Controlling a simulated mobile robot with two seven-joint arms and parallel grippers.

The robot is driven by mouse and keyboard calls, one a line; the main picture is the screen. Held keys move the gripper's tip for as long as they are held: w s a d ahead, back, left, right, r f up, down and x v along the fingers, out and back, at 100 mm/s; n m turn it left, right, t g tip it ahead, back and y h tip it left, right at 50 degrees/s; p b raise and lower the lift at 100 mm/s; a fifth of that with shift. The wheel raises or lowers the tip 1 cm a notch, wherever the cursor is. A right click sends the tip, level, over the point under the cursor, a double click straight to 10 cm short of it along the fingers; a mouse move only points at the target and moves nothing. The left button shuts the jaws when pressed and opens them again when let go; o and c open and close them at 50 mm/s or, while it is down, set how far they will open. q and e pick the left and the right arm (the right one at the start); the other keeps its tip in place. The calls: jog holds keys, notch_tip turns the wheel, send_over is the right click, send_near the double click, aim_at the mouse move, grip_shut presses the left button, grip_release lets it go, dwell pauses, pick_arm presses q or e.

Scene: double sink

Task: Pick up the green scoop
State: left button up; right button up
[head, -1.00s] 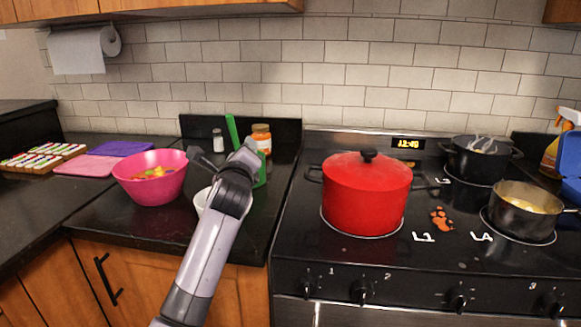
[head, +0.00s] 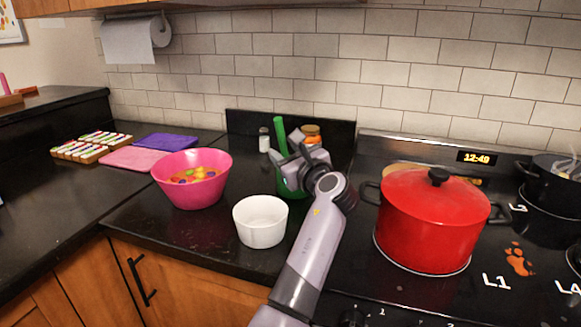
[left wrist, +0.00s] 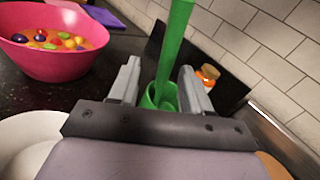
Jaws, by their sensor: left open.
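The green scoop stands upright on the counter, its long handle (head: 280,134) rising above my left gripper and its cup (head: 288,186) partly hidden behind the gripper. My left gripper (head: 285,150) is open at the scoop. In the left wrist view, the open fingers (left wrist: 159,68) point toward the scoop, with the handle (left wrist: 173,45) between them toward the right finger. The cup (left wrist: 160,98) shows lower down between the fingers. I cannot tell whether either finger touches the scoop. My right gripper is not in view.
A white bowl (head: 260,226) stands just left of my left arm. A pink bowl of colourful pieces (head: 192,190) is farther left. A red pot (head: 430,225) sits on the stove to the right.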

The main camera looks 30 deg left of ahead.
pick_arm(q)
jog(key=x, duration=0.5)
jog(key=shift+w+r, duration=0.2)
jog(key=shift+r, duration=0.1)
jog(key=shift+d, duration=0.1)
grip_shut()
